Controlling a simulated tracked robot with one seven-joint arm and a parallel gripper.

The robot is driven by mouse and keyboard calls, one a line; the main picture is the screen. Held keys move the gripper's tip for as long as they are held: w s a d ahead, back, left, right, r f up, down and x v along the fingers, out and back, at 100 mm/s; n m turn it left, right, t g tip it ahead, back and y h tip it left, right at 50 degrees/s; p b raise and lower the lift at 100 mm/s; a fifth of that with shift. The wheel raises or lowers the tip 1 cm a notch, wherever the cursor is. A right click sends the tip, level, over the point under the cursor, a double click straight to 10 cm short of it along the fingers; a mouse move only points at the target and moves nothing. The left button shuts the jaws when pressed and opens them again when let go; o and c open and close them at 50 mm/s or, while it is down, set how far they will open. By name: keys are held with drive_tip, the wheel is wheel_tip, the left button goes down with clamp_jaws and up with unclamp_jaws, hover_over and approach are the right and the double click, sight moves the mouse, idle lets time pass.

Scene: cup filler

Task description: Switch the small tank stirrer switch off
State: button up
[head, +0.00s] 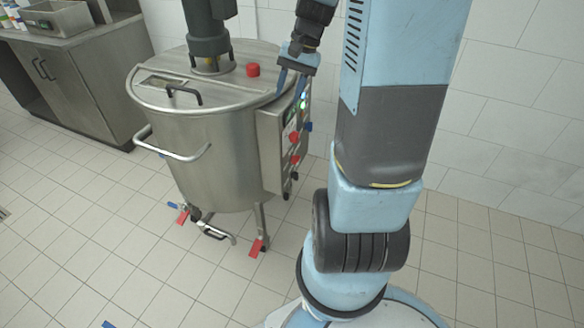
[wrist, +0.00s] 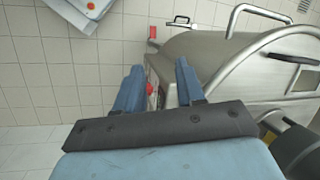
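The steel tank (head: 205,150) stands on the tiled floor left of my arm. Its control panel (head: 272,150) is on its right side, seen at a steep angle. The panel has red knobs (head: 294,137), a blue knob (head: 308,126) and a lit green light (head: 303,104). I cannot tell which is the stirrer switch or how it is set. My gripper (head: 292,92) points down at the panel's top, its fingers apart. In the wrist view my gripper (wrist: 156,76) is open, with a red part (wrist: 150,89) partly visible between the fingers and the tank (wrist: 215,50) to the right.
The stirrer motor column (head: 208,35) rises from the lid, with a red knob (head: 253,70) beside it. A handle rail (head: 170,150) sticks out at the tank's left. A steel cabinet (head: 85,75) stands back left.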

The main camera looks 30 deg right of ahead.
drive_tip(key=w+d+f+m+y, duration=0.4)
drive_tip(key=d+f, duration=0.4)
drive_tip(key=f, duration=0.4)
drive_tip(key=s+d+f+m+t+y, duration=0.1)
drive_tip(key=d+f+m+t+y, duration=0.3)
drive_tip(key=f, duration=0.7)
drive_tip(key=s+d+f+m+t+y, duration=0.15)
drive_tip(key=d+f+m, duration=0.35)
drive_tip(key=f, duration=0.6)
drive_tip(key=m+t+h, duration=0.3)
drive_tip(key=m+t, duration=0.6)
approach(296, 176)
drive_tip(key=x, duration=0.8)
drive_tip(key=shift+w+r, duration=0.35)
drive_tip(key=shift+w, duration=0.05)
drive_tip(key=shift+d+y, duration=0.1)
drive_tip(key=shift+y, duration=0.15)
drive_tip(key=shift+c, duration=0.4)
clamp_jaws()
drive_tip(key=shift+n, duration=0.3)
